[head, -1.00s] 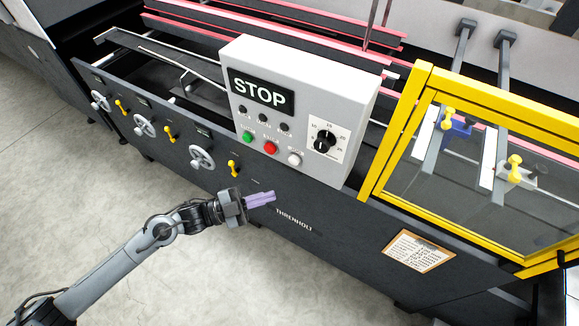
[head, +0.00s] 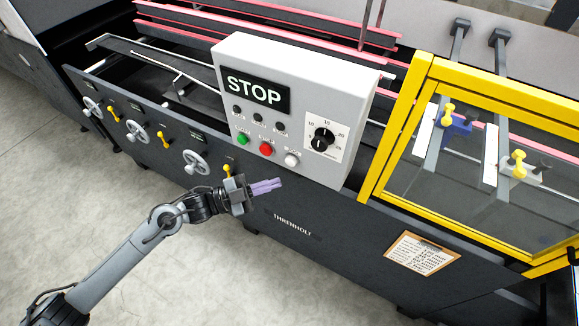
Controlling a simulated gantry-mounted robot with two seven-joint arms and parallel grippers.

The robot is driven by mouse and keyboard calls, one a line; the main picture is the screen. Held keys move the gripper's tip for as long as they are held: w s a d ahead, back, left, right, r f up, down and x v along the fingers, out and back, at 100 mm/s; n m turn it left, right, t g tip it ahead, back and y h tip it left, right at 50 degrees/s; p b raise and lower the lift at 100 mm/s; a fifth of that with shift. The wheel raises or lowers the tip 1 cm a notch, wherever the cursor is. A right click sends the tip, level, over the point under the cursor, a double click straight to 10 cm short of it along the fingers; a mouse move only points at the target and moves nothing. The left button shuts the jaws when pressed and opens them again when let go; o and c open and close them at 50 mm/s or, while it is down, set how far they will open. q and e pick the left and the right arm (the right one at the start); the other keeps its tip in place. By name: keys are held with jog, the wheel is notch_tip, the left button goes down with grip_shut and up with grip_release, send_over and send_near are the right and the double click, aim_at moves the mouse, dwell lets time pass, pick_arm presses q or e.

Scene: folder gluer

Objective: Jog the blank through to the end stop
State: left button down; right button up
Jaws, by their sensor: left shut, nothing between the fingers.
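The control box (head: 345,105) stands on the near side of the folder gluer (head: 300,235). It carries a STOP display (head: 254,92), a green button (head: 243,139), a red button (head: 266,149), a white button (head: 292,159) and a black dial (head: 322,139). My left gripper (head: 280,184), with purple fingers, is shut and empty. In the picture it is just below the white button, in front of the machine's dark side panel; I see no contact with a button. My right gripper is not in view. I cannot make out the blank or the end stop.
A yellow-framed clear guard (head: 425,75) rises right of the box. Handwheels (head: 196,162) and yellow levers (head: 163,139) stick out from the side panel at left. A clipboard (head: 422,253) hangs on the panel at lower right. The floor (head: 60,220) at left is clear.

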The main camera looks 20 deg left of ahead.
aim_at(291, 161)
pick_arm(q)
jog(key=shift+w+d+b, duration=0.25)
jog(key=shift+w+b, duration=0.2)
jog(key=shift+w, duration=0.55)
jog(key=shift+w+d+b, duration=0.2)
jog(key=shift+w+b, duration=0.25)
jog(key=shift+w, duration=0.5)
jog(key=shift+w, duration=0.1)
dwell(0.6)
jog(key=shift+w+d, duration=0.1)
jog(key=shift+w, duration=0.2)
jog(key=shift+w, duration=0.15)
dwell(0.6)
